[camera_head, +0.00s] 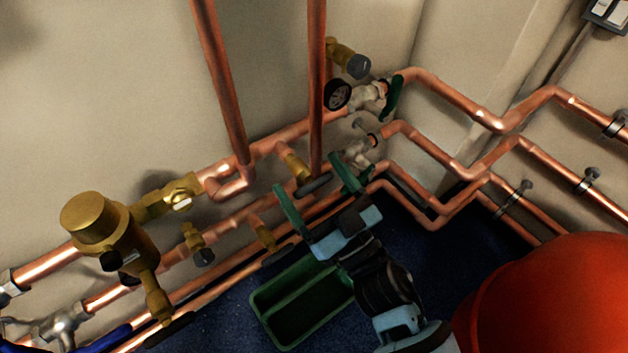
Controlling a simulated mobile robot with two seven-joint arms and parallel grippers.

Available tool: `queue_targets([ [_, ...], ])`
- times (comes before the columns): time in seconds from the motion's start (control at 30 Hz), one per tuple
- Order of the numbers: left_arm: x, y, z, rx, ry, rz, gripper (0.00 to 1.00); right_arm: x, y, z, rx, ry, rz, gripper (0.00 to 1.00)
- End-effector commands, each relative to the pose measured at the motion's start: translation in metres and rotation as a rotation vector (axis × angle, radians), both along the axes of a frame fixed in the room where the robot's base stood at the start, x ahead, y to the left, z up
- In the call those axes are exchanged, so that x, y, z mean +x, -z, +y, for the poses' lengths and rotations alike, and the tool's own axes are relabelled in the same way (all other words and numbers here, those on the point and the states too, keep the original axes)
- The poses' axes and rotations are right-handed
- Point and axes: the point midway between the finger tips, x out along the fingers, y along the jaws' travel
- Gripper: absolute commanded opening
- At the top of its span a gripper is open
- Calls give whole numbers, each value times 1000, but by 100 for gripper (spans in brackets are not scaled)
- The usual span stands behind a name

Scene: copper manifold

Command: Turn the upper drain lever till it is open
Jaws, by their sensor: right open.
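The upper drain is a brass stub (291,163) on the upper copper pipe, pointing down and toward me. Its dark lever (315,186) lies across the stub's end, slanting up to the right. My right gripper (306,173) is open, with one green finger to the left of the lever and the other to its right. I cannot tell whether the fingers touch it. A lower brass drain (264,234) with a similar dark lever (278,254) sits below and left. My left gripper is not in view.
A green tray (268,325) stands on the blue floor below the pipes. A brass valve body (105,225) is at left, and a red rounded vessel (560,300) at lower right. Vertical copper pipes (220,80) rise behind. A green-handled valve (396,96) and gauge (337,95) are above right.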

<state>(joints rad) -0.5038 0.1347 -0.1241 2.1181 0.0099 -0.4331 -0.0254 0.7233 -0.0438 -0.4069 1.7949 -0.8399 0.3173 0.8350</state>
Motion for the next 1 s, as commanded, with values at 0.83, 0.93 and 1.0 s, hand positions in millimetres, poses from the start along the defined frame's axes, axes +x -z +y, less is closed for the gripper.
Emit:
queue_targets([
  [0.83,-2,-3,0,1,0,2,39,0,-1,0,-24,-2,-18,41],
  [0.93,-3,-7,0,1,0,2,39,0,-1,0,-57,0,-40,41],
  [1.0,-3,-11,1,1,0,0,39,0,-2,0,-89,-1,-63,41],
])
